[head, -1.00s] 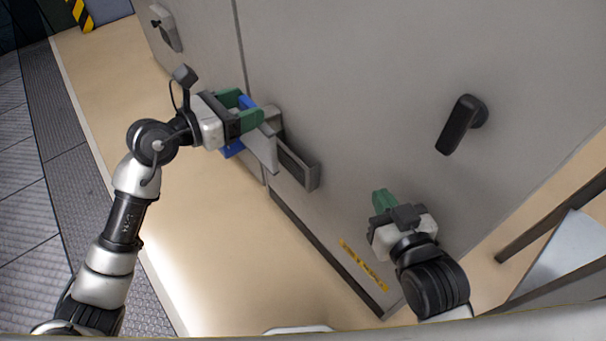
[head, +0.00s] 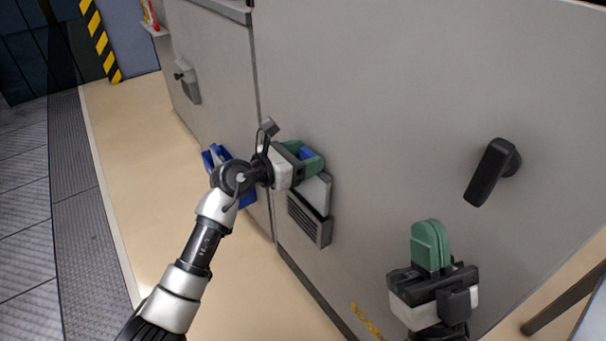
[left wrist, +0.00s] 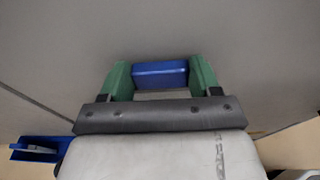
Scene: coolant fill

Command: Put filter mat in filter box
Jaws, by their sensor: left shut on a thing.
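The filter mat is a flat pale grey panel (head: 317,188) with a blue grip piece (left wrist: 160,74) at its top. My left gripper (head: 312,160) is shut on the blue piece, its green fingers on either side of it. The filter box (head: 308,221) is a grey box with a dark slatted front, low on the cabinet wall. The mat stands upright at the top of the box, below my left gripper; I cannot tell how deep its lower edge is inside. My right gripper (head: 430,245) is empty, its green fingers together, away from the box.
A blue holder (head: 213,157) is on the cabinet left of the box, partly behind my left arm; it also shows in the left wrist view (left wrist: 35,150). A black door handle (head: 490,172) sticks out at the right. The floor (head: 140,190) to the left is clear.

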